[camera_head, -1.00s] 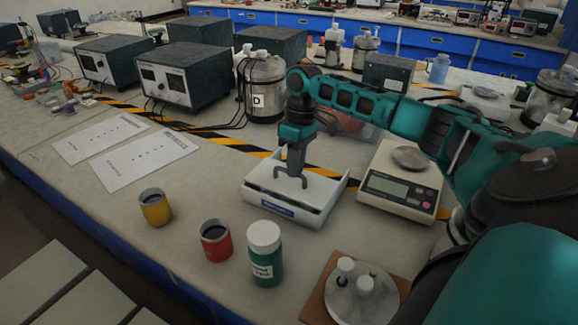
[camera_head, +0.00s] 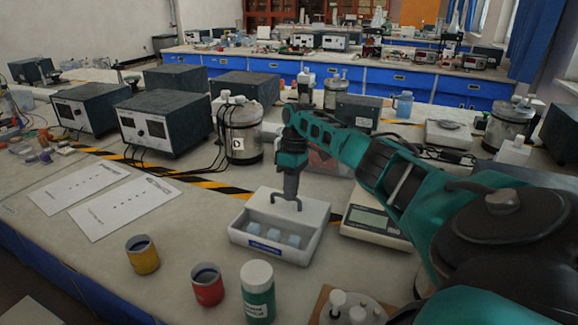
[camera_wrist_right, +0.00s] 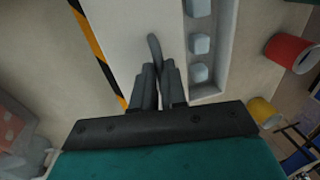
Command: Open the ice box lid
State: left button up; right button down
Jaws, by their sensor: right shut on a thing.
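The white ice box (camera_head: 282,254) with a blue front label stands on the bench in the head view. Its front part is uncovered, and several pale ice cubes (camera_head: 272,235) show inside. The white lid (camera_head: 312,210) is at the back of the box, behind the cubes; I cannot tell its exact tilt. My right gripper (camera_head: 291,194) is over the lid and shut on its dark grey handle (camera_head: 275,204). In the right wrist view, the handle (camera_wrist_right: 154,45) runs between the fingers (camera_wrist_right: 158,75), with the cubes (camera_wrist_right: 200,44) beside the lid (camera_wrist_right: 125,25). My left gripper is out of view.
A white balance (camera_head: 372,220) stands close to the right of the box. A yellow cup (camera_head: 142,258), a red cup (camera_head: 207,288) and a green bottle (camera_head: 257,295) stand in front. A steel vessel marked D (camera_head: 241,135) is behind. Two paper sheets lie left.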

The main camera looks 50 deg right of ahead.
jog(key=shift+w+a+r, duration=0.15)
jog(key=shift+w, duration=0.05)
jog(key=c, duration=1.3)
grip_release()
jog(key=shift+o, duration=0.7)
jog(key=shift+s, duration=0.15)
notch_tip(320, 180, up, 12)
jog(key=d, duration=0.2)
jog(key=shift+w+d+r+p, duration=0.25)
jog(key=shift+w+p, duration=0.1)
jog(key=shift+f, duration=0.1)
